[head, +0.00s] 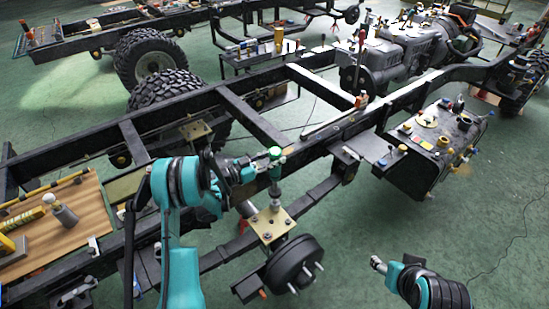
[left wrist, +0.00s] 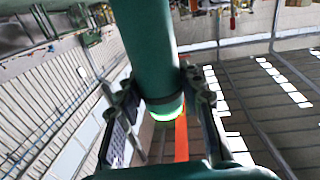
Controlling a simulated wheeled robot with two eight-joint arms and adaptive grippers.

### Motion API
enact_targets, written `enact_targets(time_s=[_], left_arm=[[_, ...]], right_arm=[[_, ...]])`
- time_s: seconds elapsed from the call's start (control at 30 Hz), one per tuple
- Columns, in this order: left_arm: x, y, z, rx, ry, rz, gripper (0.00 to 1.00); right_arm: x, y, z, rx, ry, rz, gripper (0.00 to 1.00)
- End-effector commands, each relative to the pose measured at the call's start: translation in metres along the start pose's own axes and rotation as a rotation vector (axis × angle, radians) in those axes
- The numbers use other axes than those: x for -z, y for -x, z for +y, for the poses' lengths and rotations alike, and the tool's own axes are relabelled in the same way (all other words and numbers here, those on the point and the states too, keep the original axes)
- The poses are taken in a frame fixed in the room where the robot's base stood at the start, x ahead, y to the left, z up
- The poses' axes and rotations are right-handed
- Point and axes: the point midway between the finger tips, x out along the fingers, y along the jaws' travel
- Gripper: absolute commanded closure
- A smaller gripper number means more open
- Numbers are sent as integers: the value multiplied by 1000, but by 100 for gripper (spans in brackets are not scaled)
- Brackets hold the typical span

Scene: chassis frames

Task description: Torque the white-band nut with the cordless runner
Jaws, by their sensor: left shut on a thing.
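My left gripper (head: 262,165) is shut on the green cordless runner (head: 275,153), which stands upright. In the left wrist view the runner's green body (left wrist: 150,50) lies between the two fingers. Its grey shaft (head: 275,188) points down to the far edge of a brass-coloured plate (head: 264,230) with several dark bolts or holes. I cannot tell whether its tip touches a nut. The white-band nut cannot be made out; the tool may hide it. My right gripper (head: 378,264) is low at the right, away from the plate, holding nothing that I can see; its opening is unclear.
A black hub with studs (head: 293,262) sits just in front of the plate. The dark chassis rail (head: 330,140) runs behind the tool. A wooden board (head: 40,240) with tools lies at left. A black box (head: 435,150) with small parts is at right. Green floor (head: 400,225) is open at right.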

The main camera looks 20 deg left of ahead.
Motion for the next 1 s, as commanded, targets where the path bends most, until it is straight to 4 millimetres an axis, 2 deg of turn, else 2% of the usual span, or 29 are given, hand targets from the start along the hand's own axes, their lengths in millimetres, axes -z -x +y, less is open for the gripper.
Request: enact_targets(time_s=[1.0], left_arm=[[-10, 0, 0, 0, 1, 2, 100]], right_arm=[[0, 0, 0, 0, 0, 0, 45]])
